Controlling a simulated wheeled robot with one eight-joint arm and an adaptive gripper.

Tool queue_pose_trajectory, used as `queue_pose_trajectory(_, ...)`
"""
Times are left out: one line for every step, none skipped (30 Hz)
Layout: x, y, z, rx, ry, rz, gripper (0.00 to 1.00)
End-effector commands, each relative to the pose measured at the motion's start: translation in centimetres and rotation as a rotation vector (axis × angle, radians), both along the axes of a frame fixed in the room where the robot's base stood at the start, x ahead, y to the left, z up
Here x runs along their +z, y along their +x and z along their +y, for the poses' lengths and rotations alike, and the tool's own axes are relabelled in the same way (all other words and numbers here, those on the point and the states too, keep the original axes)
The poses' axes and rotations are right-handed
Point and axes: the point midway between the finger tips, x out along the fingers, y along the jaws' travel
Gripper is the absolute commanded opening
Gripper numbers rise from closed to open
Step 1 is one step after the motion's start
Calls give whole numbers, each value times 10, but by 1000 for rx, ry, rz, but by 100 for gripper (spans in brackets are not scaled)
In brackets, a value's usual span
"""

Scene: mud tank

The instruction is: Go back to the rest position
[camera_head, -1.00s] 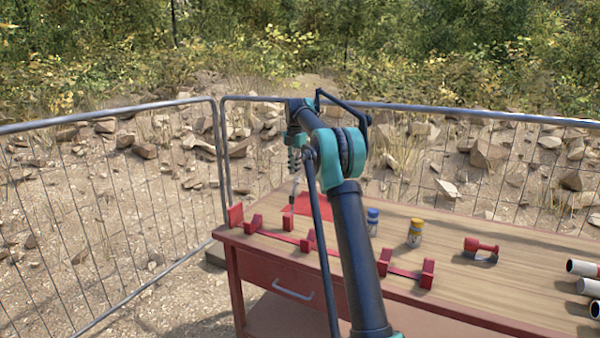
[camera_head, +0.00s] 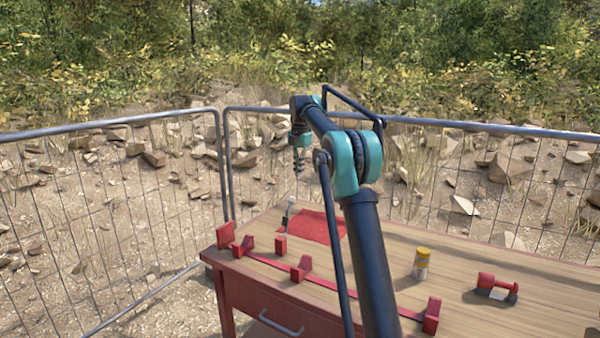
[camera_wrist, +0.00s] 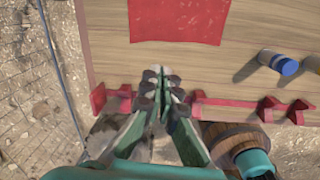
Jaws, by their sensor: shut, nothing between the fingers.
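My gripper (camera_wrist: 161,85) is shut and empty; its green and dark fingers come together in the wrist view. In the head view, the end of my arm (camera_head: 299,160) hangs above the far left of the table, near a red mat (camera_head: 312,226). The fingertips are too small to make out clearly there. The mat also shows at the top of the wrist view (camera_wrist: 178,18). The gripper appears clear of the tabletop.
The wooden worktable (camera_head: 465,250) carries a red rack (camera_head: 360,294), a yellow-capped jar (camera_head: 421,264) and a red tool (camera_head: 497,286). A blue-capped jar (camera_wrist: 285,65) shows in the wrist view. A wire fence (camera_head: 110,220) stands behind and to the left.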

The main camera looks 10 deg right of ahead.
Motion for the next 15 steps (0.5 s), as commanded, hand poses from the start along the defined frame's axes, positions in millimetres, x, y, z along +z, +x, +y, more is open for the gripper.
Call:
queue_pose_trajectory(0,0,0,0,0,0,0)
queue_pose_trajectory(0,0,0,0,0,0,0)
queue_pose_trajectory(0,0,0,0,0,0,0)
queue_pose_trajectory(0,0,0,0,0,0,0)
queue_pose_trajectory(0,0,0,0,0,0,0)
queue_pose_trajectory(0,0,0,-4,0,0,0)
queue_pose_trajectory(0,-1,-1,-11,1,-1,0)
queue_pose_trajectory(-1,-3,-1,-22,1,-2,0)
queue_pose_trajectory(-2,-6,-3,-48,4,-5,0)
queue_pose_trajectory(-2,-9,-4,-73,5,-9,0)
queue_pose_trajectory(-3,-13,-6,-106,8,-12,0)
queue_pose_trajectory(-6,-20,-9,-161,12,-17,0)
queue_pose_trajectory(-8,-26,-11,-208,16,-23,0)
queue_pose_trajectory(-11,-34,-13,-261,21,-28,0)
queue_pose_trajectory(-15,-44,-17,-336,28,-36,0)
